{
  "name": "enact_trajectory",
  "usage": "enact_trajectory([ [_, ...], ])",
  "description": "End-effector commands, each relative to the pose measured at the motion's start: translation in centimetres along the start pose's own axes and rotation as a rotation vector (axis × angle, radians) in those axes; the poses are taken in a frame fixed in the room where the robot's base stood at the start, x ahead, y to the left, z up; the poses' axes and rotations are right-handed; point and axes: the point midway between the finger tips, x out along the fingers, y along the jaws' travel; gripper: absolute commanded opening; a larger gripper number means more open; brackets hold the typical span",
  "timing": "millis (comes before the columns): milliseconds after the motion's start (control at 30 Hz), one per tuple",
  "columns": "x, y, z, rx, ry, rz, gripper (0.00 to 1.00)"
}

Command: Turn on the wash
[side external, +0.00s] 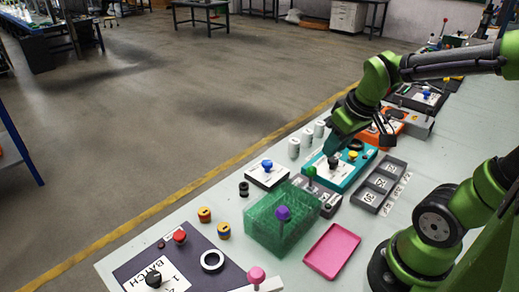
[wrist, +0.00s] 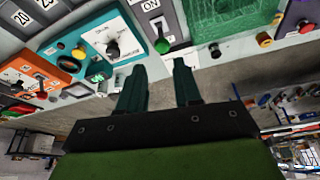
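Several control panels stand on the table; I cannot read the word wash on any of them. A teal panel (side external: 349,180) carries a black knob (side external: 333,162) on a white label; the knob also shows in the wrist view (wrist: 113,49). Beside it is a green-topped lever (side external: 309,172) on a grey panel with an ON label (wrist: 152,5); the lever also shows in the wrist view (wrist: 162,46). My gripper (side external: 331,151) is above this area. In the wrist view its two dark fingers (wrist: 158,70) are apart with nothing between them.
A green see-through box (side external: 275,235) with a purple knob (side external: 282,213) stands in front. A grey compartment tray (side external: 359,196), a pink tray (side external: 332,252) and a blue-knobbed panel (side external: 258,181) are near. An orange panel (side external: 415,122) lies behind. White cylinders (side external: 294,148) stand at the table's left edge.

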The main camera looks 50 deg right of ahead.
Motion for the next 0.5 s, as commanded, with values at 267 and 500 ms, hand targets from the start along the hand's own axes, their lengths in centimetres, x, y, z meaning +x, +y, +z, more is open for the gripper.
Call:
enact_trajectory([
  [267, 3.6, 1.6, -5.2, -0.089, -0.199, 0.021, 0.00],
  [500, 7.3, 3.4, -11.0, -0.454, -0.459, -0.072, 0.00],
])
